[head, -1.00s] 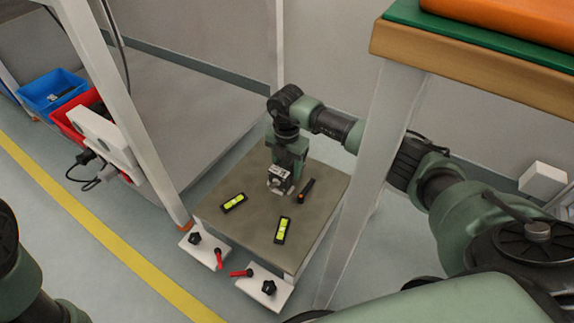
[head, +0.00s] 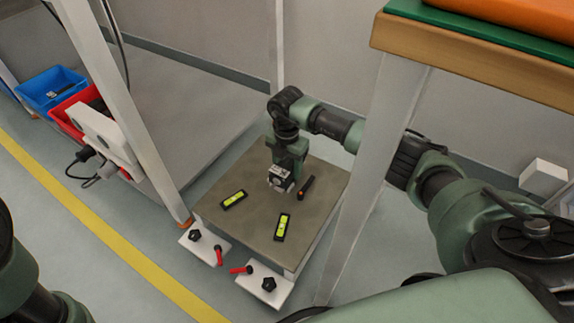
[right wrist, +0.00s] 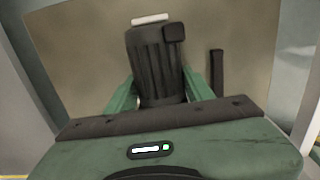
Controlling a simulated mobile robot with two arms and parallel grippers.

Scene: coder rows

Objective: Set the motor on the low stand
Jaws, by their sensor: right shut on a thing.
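The low stand (head: 250,231) has a flat grey-brown top and stands on the floor in the middle of the head view. My right gripper (head: 282,177) points down over its back part. It is shut on the motor (head: 279,182), whose pale end shows below the fingers. In the right wrist view the motor (right wrist: 156,66) is a dark ribbed body with a small box on its side, between the green fingers. The motor is at or just above the stand's top; I cannot tell whether it touches. My left gripper is out of view.
White feet with black knobs and red handles jut out in front. A table leg (head: 372,170) stands at right.

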